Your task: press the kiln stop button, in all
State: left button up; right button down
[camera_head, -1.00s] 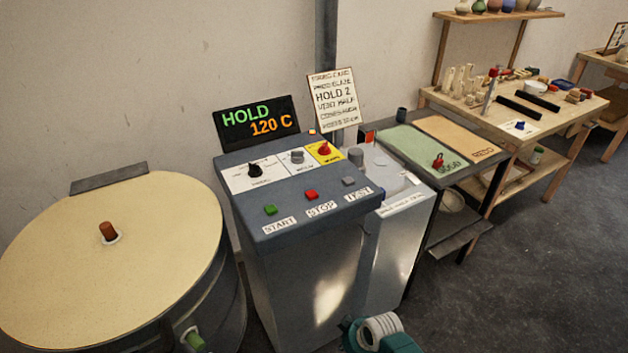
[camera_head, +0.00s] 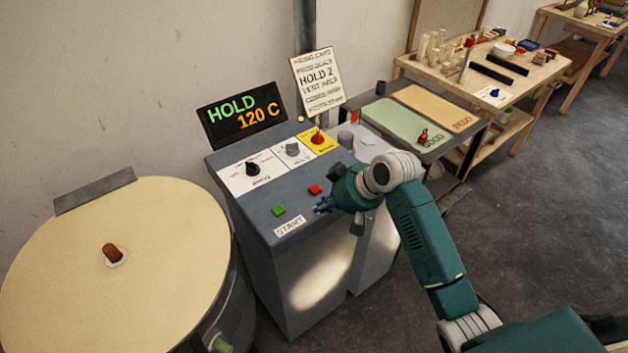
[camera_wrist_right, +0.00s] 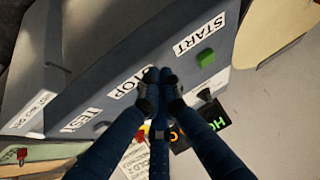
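The red stop button (camera_head: 315,189) shows on the sloping top of the grey-blue kiln control box (camera_head: 290,265) in the head view. My right gripper (camera_head: 322,207) is just in front of it, over the place of the STOP label. In the right wrist view the fingertips of my right gripper (camera_wrist_right: 156,80) are drawn together with nothing seen between them. They cover part of the STOP label (camera_wrist_right: 127,82) and hide the red button there. I cannot tell whether they touch the panel. The display (camera_head: 241,115) reads HOLD 120 C. My left gripper is not in view.
The green start button (camera_head: 278,210) is left of the red one; it also shows in the wrist view (camera_wrist_right: 206,57). Black, grey and red knobs sit behind the buttons. A round kiln lid (camera_head: 60,270) stands at left, and a side table (camera_head: 397,128) at right.

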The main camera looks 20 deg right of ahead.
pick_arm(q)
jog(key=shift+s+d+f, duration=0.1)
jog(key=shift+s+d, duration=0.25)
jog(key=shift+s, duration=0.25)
pick_arm(e)
jog(key=w+d+r+t+y, duration=0.1)
jog(key=w+r, duration=0.8)
jog(key=shift+d+r+y, duration=0.2)
jog(key=shift+r+y, duration=0.05)
jog(key=shift+y, duration=0.15)
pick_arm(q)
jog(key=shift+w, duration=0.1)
pick_arm(e)
jog(key=b, duration=0.8)
send_over(318, 190)
notch_tip(318, 190, down, 7)
jog(key=shift+f, duration=0.1)
jog(key=shift+w+f, duration=0.1)
jog(key=shift+f, duration=0.7)
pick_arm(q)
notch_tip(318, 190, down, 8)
